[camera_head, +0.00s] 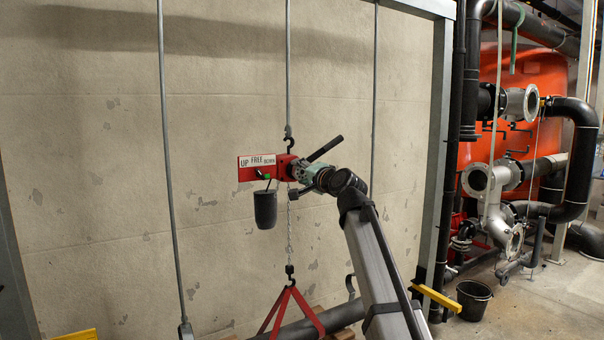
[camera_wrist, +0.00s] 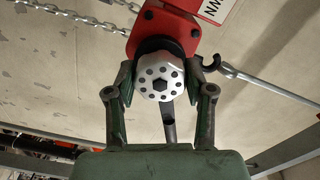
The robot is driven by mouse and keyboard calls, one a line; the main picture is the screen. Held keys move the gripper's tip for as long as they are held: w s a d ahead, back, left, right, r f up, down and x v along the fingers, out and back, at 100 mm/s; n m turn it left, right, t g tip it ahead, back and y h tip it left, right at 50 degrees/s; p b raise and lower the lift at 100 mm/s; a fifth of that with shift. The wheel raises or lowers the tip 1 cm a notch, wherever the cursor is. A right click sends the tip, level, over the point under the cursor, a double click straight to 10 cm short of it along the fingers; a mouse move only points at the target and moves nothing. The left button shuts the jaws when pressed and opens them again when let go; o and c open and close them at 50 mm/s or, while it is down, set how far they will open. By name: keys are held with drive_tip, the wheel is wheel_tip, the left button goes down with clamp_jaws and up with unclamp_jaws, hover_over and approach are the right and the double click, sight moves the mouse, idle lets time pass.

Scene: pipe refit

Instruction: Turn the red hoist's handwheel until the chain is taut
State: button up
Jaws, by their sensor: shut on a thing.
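The red hoist (camera_head: 279,169) hangs from a hook on a rod in front of the concrete wall; it also shows in the wrist view (camera_wrist: 185,30). Its silver handwheel (camera_wrist: 160,77), with a ring of dark holes, sits between my fingers. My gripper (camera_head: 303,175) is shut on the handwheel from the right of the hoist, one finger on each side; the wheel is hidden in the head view. The load chain (camera_head: 290,232) runs straight down to a lower hook (camera_head: 290,270). A red sling (camera_head: 291,306) spreads below it in an upside-down V.
A dark pipe (camera_head: 322,324) lies below at the sling. A plate (camera_head: 257,161) marked UP, FREE and DOWN and a dark container (camera_head: 265,209) are left of my gripper. A black lever (camera_head: 325,148) sticks up right. Rods (camera_head: 168,150) hang nearby.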

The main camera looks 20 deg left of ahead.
drive_tip(key=o, duration=1.2)
drive_tip(key=shift+a, duration=0.1)
drive_tip(key=shift+s, duration=0.1)
drive_tip(key=v, duration=1.2)
